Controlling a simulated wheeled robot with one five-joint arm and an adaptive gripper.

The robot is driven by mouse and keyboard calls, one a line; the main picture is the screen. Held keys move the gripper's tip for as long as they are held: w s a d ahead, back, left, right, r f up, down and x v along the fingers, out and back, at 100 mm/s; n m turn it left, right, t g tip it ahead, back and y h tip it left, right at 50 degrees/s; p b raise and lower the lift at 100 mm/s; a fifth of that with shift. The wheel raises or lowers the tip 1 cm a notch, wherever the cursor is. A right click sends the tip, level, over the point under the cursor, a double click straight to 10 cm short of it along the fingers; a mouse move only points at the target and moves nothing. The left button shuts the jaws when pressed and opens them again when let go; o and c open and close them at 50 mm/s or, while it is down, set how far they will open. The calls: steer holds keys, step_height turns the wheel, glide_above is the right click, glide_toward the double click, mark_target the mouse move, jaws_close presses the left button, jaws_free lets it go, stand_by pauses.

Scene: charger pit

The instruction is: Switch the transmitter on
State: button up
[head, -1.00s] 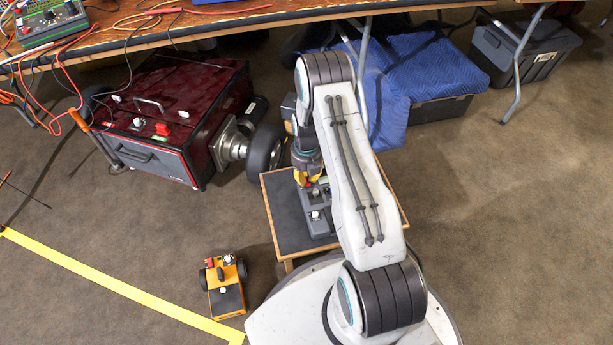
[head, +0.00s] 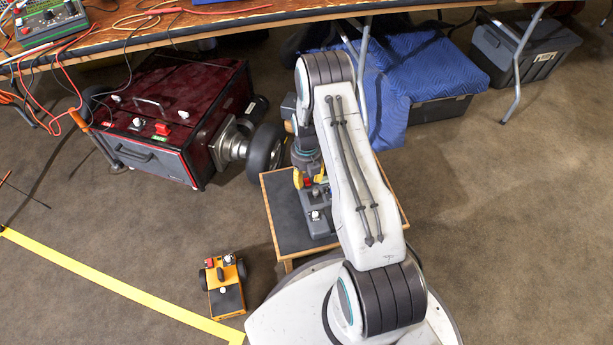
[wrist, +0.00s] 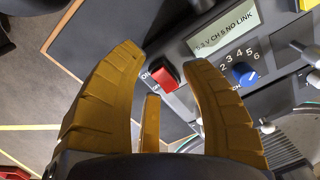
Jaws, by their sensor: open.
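The grey transmitter (head: 316,216) sits on a small dark-topped table, partly hidden under my arm. In the wrist view its red switch (wrist: 166,77) lies just beyond and between my fingertips, beside a white "ON" label. I cannot tell the switch's position. The transmitter's display (wrist: 222,34) reads about 5.3 V, CH 5, NO LINK. A blue knob (wrist: 241,74) with numbers around it is to the right of the switch. My gripper (wrist: 163,65) has yellow fingers, open and empty, one on each side of the switch. I cannot tell whether either touches the panel.
The small table (head: 285,222) has a wooden edge. A dark red wheeled machine (head: 180,92) stands to the left, its wheel near the table. A small orange wheeled robot (head: 226,296) is on the floor by yellow tape (head: 110,283). Floor to the right is open.

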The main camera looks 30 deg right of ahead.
mark_target(306, 179)
step_height(306, 179, up, 12)
stand_by(0.6)
stand_by(0.5)
